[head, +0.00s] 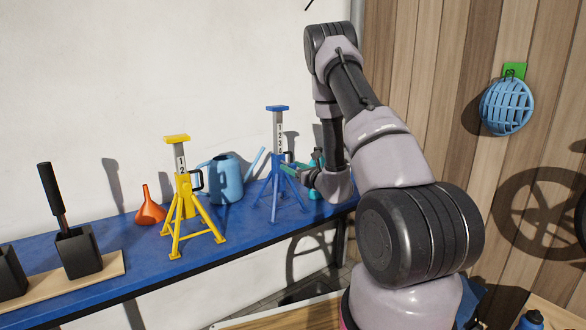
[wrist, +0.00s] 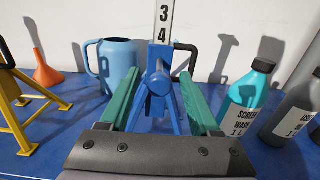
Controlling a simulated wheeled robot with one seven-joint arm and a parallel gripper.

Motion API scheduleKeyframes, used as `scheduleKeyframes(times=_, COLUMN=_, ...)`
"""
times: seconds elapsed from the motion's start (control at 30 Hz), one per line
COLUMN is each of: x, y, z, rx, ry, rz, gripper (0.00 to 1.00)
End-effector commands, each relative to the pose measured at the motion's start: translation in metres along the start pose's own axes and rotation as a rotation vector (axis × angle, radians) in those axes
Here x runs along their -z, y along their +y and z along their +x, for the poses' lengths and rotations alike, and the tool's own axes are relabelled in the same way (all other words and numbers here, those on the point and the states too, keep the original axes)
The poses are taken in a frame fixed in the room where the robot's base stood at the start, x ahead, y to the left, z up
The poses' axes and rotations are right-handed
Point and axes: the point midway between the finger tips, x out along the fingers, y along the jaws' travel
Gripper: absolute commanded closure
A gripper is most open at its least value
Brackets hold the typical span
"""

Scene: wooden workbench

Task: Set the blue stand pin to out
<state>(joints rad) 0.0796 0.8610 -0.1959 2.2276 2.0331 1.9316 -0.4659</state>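The blue stand (head: 276,188) stands upright on the blue bench. In the wrist view the blue stand (wrist: 160,95) is straight ahead, with a white number strip (wrist: 163,22) showing 3 and 4 on its post. Its pin (wrist: 190,48) shows as a black bent handle on the right of the post's collar. Whether its shaft is fully seated in the post is hidden. My gripper (wrist: 160,82) is open, its green fingers apart on either side of the stand in the picture. The pin handle is beyond the right fingertip. Contact is not visible.
A yellow stand (head: 184,197), an orange funnel (head: 150,211) and a blue watering can (head: 227,178) are left of the blue stand. A teal bottle (wrist: 245,98) and a grey bottle (wrist: 295,108) are close on the right. A wall is behind.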

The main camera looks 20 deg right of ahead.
Motion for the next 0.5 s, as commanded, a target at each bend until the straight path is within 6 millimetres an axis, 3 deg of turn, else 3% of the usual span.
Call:
scheduleKeyframes(times=0.23, x=0.001, y=-0.001, z=-0.014, rx=0.002, ry=0.002, rz=0.001, gripper=0.37)
scheduleKeyframes(times=0.5, x=0.001, y=-0.002, z=-0.068, rx=0.004, ry=0.003, rz=0.002, gripper=0.37)
